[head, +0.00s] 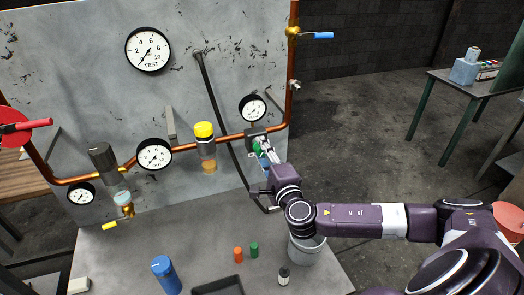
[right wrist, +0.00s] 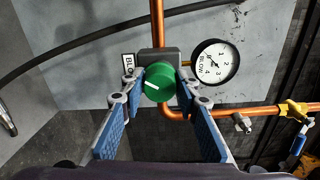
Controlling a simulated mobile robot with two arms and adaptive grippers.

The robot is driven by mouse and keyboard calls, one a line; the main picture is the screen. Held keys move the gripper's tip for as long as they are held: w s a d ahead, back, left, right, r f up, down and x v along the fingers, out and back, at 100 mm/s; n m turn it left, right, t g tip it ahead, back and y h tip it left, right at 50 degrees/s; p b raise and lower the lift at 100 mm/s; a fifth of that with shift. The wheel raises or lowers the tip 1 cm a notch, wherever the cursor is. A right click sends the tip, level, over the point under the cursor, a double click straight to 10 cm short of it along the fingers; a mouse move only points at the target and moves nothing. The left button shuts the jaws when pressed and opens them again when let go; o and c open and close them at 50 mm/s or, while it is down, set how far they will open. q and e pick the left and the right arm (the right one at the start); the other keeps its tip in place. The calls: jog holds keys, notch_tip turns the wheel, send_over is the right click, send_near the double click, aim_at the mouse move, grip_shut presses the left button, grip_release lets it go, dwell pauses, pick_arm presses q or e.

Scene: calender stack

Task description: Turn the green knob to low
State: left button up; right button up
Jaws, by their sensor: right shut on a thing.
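The green knob (right wrist: 158,82) sits on a dark grey regulator body (right wrist: 158,57) on the copper pipe. In the right wrist view its white pointer line is on the left part of its face. My right gripper (right wrist: 158,86) has its two blue-padded fingers on either side of the knob, shut on it. In the head view the knob (head: 258,147) is partly hidden by my right gripper (head: 262,149). A gauge marked BLOW (right wrist: 215,62) is beside the regulator. A label plate (right wrist: 128,66) is partly hidden behind a finger. My left gripper is not in view.
Copper pipe (head: 185,148) runs along the grey panel, with a yellow-topped regulator (head: 204,130) and several gauges. The bench below holds a blue bottle (head: 165,275), small orange (head: 238,254) and green (head: 254,249) pieces, and a grey bucket (head: 305,252) near its right edge.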

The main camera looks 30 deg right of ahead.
jog(key=shift+f+n, duration=0.1)
jog(key=shift+n, duration=0.2)
jog(key=o, duration=1.2)
jog(key=shift+c, duration=0.2)
jog(key=v, duration=1.2)
jog(key=shift+s+f, duration=0.1)
